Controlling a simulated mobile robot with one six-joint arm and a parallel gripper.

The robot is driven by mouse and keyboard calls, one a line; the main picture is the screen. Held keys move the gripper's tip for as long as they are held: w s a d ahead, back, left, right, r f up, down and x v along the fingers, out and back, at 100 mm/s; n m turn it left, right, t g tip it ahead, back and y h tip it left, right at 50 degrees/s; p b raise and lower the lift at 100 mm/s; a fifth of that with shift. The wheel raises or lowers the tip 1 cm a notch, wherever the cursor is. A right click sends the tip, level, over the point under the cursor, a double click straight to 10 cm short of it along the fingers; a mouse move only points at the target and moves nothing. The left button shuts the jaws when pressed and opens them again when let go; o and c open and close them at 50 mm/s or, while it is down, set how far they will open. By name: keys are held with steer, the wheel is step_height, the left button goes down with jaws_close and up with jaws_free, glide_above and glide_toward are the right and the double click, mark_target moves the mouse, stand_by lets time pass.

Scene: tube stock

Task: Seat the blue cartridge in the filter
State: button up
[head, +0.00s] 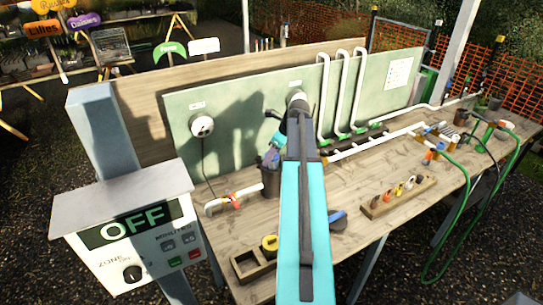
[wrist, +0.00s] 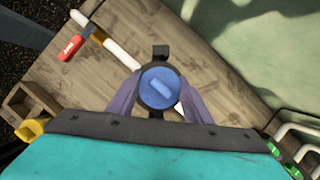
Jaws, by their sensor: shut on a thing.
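The dark cup-shaped filter (head: 271,183) stands upright on the bench, left of my arm in the head view. My gripper (head: 270,158) is over its mouth, its purple fingers pointing down. In the wrist view the gripper (wrist: 160,97) is shut on the blue cartridge (wrist: 160,87), with one finger on each side. The cartridge shows as a blue disc with a paler bar on top. A dark ring with black tabs surrounds it, in line with the filter. How deep the cartridge sits is hidden.
A white pipe with a red-handled valve (wrist: 72,47) lies beside the filter. The green back panel (head: 240,120) stands close behind.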

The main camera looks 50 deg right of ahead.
steer(key=shift+f, duration=0.6)
stand_by(0.3)
